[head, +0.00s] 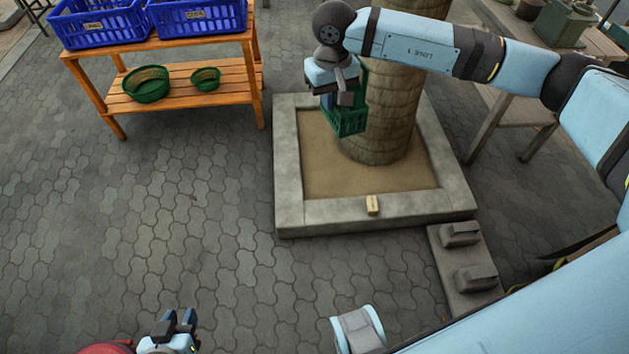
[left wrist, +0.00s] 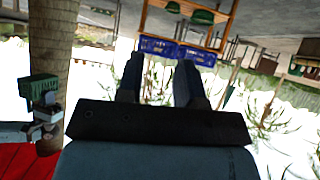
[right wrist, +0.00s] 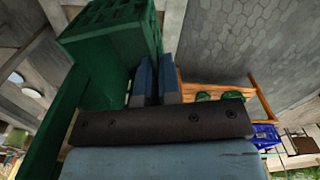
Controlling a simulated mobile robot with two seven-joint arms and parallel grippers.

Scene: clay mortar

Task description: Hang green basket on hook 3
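The green basket (head: 346,121) hangs in the air in front of the palm-like trunk (head: 385,115), above the sandy bed. My right gripper (head: 345,97) is at its upper part, with the fingers close together on it. In the right wrist view the basket (right wrist: 115,30) fills the upper left beside the nearly closed fingers (right wrist: 155,80); the exact grip point is hidden. The basket also shows at the left in the left wrist view (left wrist: 40,88). My left gripper (head: 178,325) is low in the head view, open and empty. I cannot make out hook 3.
A wooden bench (head: 175,90) at upper left holds blue crates (head: 100,25) and two green bowls (head: 147,84). A table (head: 520,105) stands right. The paving at left is clear.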

